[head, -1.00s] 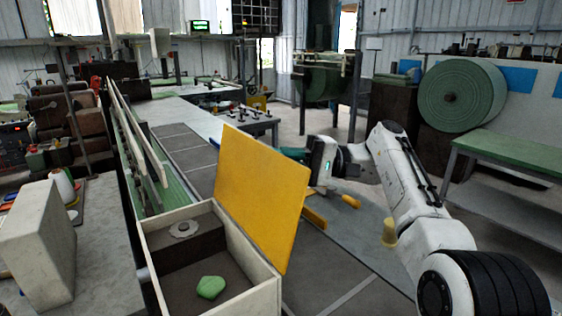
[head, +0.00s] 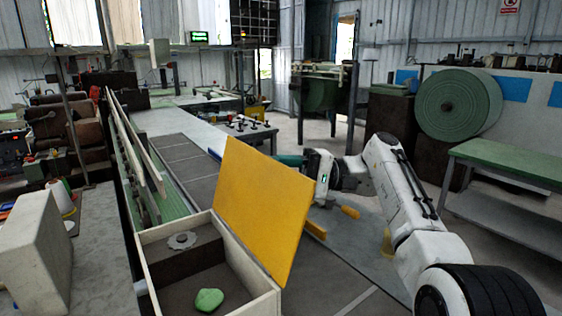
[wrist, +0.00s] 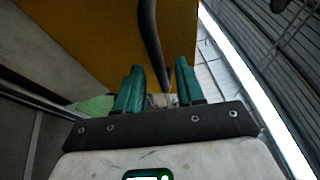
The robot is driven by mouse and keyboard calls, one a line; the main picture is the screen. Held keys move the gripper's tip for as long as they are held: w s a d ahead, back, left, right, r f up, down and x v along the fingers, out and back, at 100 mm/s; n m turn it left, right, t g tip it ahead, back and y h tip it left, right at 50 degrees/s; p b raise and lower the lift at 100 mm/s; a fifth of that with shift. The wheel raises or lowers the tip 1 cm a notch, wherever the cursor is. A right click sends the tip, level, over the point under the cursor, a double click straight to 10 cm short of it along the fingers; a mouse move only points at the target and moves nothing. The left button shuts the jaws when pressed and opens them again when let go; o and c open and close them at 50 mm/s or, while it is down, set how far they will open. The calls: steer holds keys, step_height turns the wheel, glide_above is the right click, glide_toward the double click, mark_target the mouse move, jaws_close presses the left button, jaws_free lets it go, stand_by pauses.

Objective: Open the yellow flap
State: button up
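The yellow flap (head: 262,205) stands up, leaning slightly right, along the right edge of an open cream box (head: 255,300). In the wrist view the flap (wrist: 85,40) fills the upper left. A dark curved handle (wrist: 150,35) runs down in front of it, its lower end between my green fingers. My gripper (wrist: 160,85) has its fingers apart, with a gap visible beside the handle. In the head view the flap hides most of the fingers; my gripper's body shows just right of the flap.
A green piece (head: 208,300) and a grey disc (head: 182,240) lie in the box. A grey block (head: 40,255) and a cone (head: 62,197) stand on the left worktop. A green-topped bench (head: 510,163) and a large green roll (head: 458,108) are at right.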

step_height(320, 180, up, 3)
steer(key=shift+a+f, duration=0.15)
steer(key=shift+s+r+p, duration=0.55)
steer(key=shift+s+r, duration=0.2)
steer(key=shift+r, duration=0.3)
steer(key=o, duration=0.7)
steer(key=s+r, duration=0.1)
steer(key=r, duration=0.1)
steer(key=s+d+r, duration=0.1)
steer(key=s+r, duration=0.1)
steer(key=shift+d, duration=0.1)
steer(key=s, duration=0.1)
steer(key=s+d+r, duration=0.1)
steer(key=shift+s+d+r+b, duration=0.1)
steer(key=shift+s+r+b, duration=0.1)
steer(key=shift+s+b, duration=0.15)
steer(key=c, duration=0.7)
steer(key=s, duration=0.1)
steer(key=s+r, duration=0.1)
steer(key=s, duration=0.1)
steer(key=s+b, duration=0.1)
steer(key=s, duration=0.1)
steer(key=shift+s+d+r, duration=0.1)
steer(key=shift+d+r, duration=0.2)
steer(key=shift+s+r, duration=0.35)
steer(key=shift+s, duration=0.35)
